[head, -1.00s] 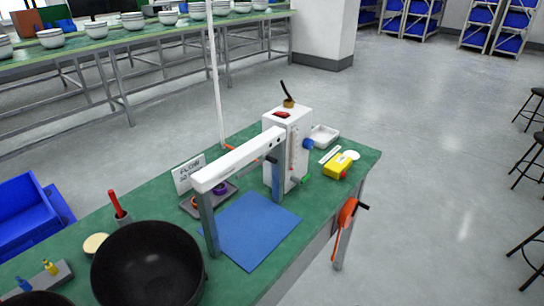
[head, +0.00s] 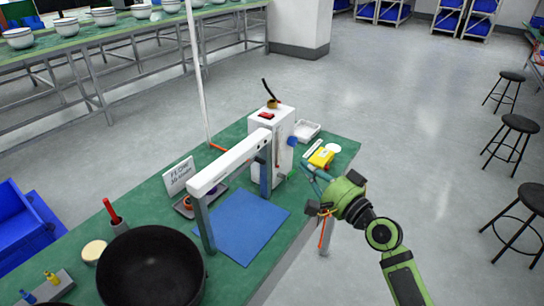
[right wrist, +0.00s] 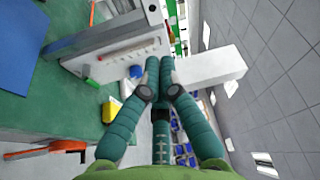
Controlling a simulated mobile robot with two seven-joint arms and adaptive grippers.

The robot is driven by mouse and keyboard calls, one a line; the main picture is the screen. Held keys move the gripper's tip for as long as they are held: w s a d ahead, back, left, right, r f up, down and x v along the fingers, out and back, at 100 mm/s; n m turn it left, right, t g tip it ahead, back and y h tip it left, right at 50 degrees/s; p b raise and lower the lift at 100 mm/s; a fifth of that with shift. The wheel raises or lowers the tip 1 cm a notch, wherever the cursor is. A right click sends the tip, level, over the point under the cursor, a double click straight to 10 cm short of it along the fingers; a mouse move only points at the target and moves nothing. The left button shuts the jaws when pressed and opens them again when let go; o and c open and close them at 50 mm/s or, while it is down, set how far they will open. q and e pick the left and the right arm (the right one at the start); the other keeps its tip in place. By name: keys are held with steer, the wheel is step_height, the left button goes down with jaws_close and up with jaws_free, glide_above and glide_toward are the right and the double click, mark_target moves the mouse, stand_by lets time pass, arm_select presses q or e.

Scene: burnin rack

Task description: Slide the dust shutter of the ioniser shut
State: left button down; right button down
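A tall white box (head: 284,133) with a red switch, a blue knob (head: 291,141) and a scale on its side stands on the green bench. A white bar (head: 230,165) on blue-grey posts spans a blue mat (head: 242,225) beside it. I cannot tell which part is the ioniser's dust shutter. My right gripper (head: 306,168) is at the bench's right edge, in front of the yellow block, apart from the box. In the right wrist view its teal fingers (right wrist: 158,66) are together and empty, with the box (right wrist: 125,48) beyond to the left. My left gripper is out of view.
A yellow block (head: 321,157) and a white tray (head: 306,130) lie right of the box. A black bowl (head: 150,270) and a sign (head: 179,175) are on the left. An orange-handled item (head: 325,232) hangs at the bench edge.

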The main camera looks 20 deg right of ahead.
steer(key=p+x, duration=0.2)
steer(key=x, duration=0.7)
steer(key=shift+w+r, duration=0.1)
steer(key=shift+w, duration=0.2)
steer(key=shift+w+a, duration=0.15)
steer(key=shift+a, duration=0.2)
steer(key=shift+s+a+f+p, duration=0.45)
steer(key=shift+s+a+p, duration=0.25)
steer(key=shift+a, duration=0.1)
steer(key=shift+s+a+f, duration=0.15)
steer(key=shift+s+a, duration=0.25)
steer(key=shift+s, duration=0.05)
steer(key=shift+a+f, duration=0.1)
